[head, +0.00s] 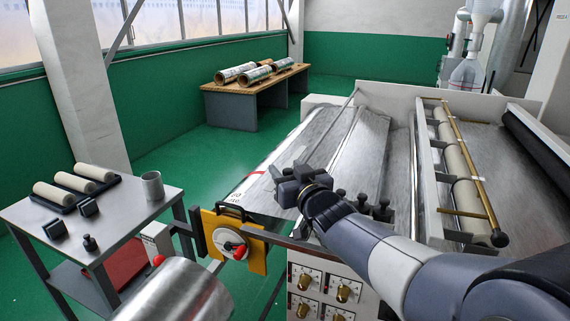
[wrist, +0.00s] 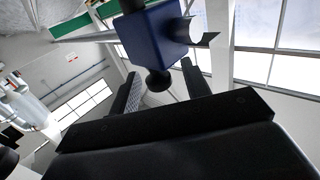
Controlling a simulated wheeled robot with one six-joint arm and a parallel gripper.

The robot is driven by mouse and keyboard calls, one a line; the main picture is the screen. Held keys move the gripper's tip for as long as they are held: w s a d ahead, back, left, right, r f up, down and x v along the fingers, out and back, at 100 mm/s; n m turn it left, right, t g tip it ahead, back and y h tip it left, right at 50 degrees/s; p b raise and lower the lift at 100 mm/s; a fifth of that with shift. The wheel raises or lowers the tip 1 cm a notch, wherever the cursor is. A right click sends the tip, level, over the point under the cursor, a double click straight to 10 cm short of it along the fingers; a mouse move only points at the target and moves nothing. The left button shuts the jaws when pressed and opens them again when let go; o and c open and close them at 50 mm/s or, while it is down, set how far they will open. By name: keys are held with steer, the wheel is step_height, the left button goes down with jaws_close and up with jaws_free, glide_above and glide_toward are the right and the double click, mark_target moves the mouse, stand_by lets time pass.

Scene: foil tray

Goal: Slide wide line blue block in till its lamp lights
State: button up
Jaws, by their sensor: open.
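In the wrist view the blue block (wrist: 158,36) sits on a pale bar (wrist: 85,37), with a round black knob (wrist: 158,80) pointing toward my gripper. My gripper (wrist: 160,88) is open, its two dark fingers spread either side of the knob; I cannot tell whether either touches it. In the head view my gripper (head: 288,184) is over the left edge of the foil sheet (head: 345,145). I cannot make out the blue block there. No lit lamp can be made out in either view.
Dark knobbed blocks (head: 362,204) stand just right of my gripper. A control panel (head: 318,290) is below. A side table (head: 105,215) holds rollers and a mug.

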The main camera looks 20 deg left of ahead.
steer(key=shift+x, duration=0.9)
steer(key=shift+c, duration=0.5)
jaws_close()
